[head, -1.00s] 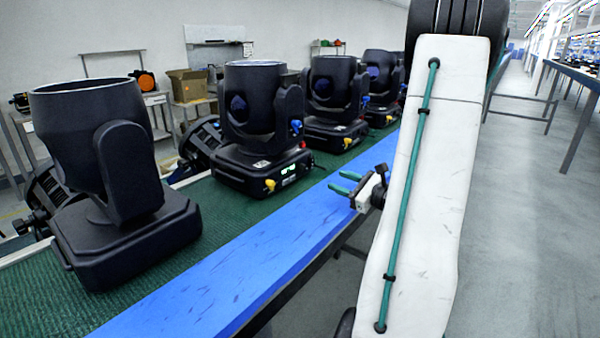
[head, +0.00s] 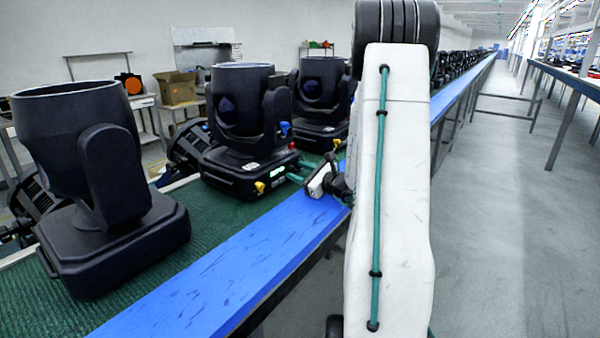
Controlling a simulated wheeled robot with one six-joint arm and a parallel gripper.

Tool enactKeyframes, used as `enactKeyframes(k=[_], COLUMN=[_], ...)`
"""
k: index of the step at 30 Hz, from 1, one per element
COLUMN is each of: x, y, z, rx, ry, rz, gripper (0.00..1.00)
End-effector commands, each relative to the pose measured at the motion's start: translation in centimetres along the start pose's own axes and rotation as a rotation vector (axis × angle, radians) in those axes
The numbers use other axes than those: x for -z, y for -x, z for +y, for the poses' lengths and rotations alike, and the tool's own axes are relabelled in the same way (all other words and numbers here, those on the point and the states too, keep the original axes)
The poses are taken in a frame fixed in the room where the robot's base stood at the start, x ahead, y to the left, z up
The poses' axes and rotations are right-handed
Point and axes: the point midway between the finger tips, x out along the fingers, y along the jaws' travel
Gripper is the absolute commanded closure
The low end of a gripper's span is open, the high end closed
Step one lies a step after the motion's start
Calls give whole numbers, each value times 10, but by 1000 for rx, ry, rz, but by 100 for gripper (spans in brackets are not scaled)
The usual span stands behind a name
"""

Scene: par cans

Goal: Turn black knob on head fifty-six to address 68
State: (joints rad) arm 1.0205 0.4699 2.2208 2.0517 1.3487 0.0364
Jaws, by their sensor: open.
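A black moving head (head: 240,125) stands upright on the green belt. Its base front carries a small lit display (head: 277,171), too small to read, and a yellow part (head: 259,187). A blue part (head: 285,129) and a red part (head: 292,146) show at its right side. My gripper (head: 296,171) has green fingers, open and apart, pointing left at the base's front right, beside the display. Whether they touch the base I cannot tell. I cannot make out a black knob or a head number; the fingers may cover that area.
A larger black head (head: 95,180) stands at the near left, and another (head: 322,100) just behind the middle one. A blue rail (head: 215,280) edges the green belt (head: 165,260). The grey aisle floor (head: 490,230) at right is clear.

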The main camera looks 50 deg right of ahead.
Motion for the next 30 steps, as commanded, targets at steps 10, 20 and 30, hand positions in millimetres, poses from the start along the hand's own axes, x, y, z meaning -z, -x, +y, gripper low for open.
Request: enactKeyframes(k=[10, 20, 30], x=[0, 0, -1], y=[0, 0, 0], z=[0, 0, -1], rx=[0, -2, -7], ry=[1, -71, -326], rz=[0, 2, 13], gripper=[100, 100, 100])
